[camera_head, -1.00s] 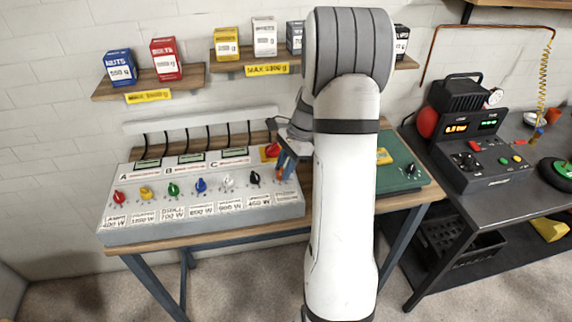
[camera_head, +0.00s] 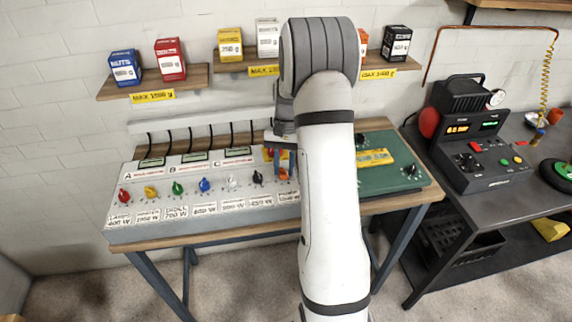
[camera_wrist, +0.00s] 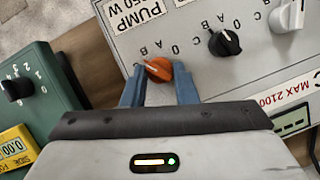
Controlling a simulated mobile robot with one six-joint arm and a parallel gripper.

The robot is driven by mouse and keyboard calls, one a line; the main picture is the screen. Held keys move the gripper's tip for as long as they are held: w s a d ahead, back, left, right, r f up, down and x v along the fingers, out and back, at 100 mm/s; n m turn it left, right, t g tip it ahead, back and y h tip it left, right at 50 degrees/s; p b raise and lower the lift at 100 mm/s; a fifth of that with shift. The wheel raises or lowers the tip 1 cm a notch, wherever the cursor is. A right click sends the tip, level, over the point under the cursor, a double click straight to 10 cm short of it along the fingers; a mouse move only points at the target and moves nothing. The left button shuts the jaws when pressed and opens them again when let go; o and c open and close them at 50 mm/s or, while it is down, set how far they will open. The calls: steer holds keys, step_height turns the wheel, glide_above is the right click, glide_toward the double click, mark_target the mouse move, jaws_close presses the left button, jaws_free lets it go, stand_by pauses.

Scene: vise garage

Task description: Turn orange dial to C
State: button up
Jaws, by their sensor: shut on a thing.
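The orange dial (camera_wrist: 158,69) sits at the end of the dial row on the grey panel (camera_wrist: 215,75). In the wrist view, letters A and B and a 0 are printed around it; I cannot read clearly which mark its pointer faces. My gripper (camera_wrist: 158,78) has its two blue fingers on either side of the dial and is shut on it. In the head view, the orange dial (camera_head: 283,174) shows only in part beside my arm, below my gripper (camera_head: 281,158), and much of the fingers is hidden.
A black dial (camera_wrist: 224,42) and a white dial (camera_wrist: 287,16) neighbour it. More coloured dials continue left along the panel. A green box (camera_head: 385,160) stands right of the panel, partly behind my arm. Shelves with small boxes (camera_head: 171,60) hang above.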

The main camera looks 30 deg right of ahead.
steer(key=n, duration=0.1)
steer(key=n+h, duration=0.1)
steer(key=n, duration=0.1)
steer(key=n+g, duration=0.1)
steer(key=n, duration=0.1)
steer(key=shift+s+a+f+h, duration=0.1)
steer(key=shift+a+f+h, duration=0.05)
steer(key=shift+a+h, duration=0.2)
stand_by(0.4)
steer(key=o, duration=1)
steer(key=shift+d, duration=0.1)
steer(key=v, duration=0.7)
steer(key=shift+b, duration=0.35)
steer(key=shift+r, duration=0.55)
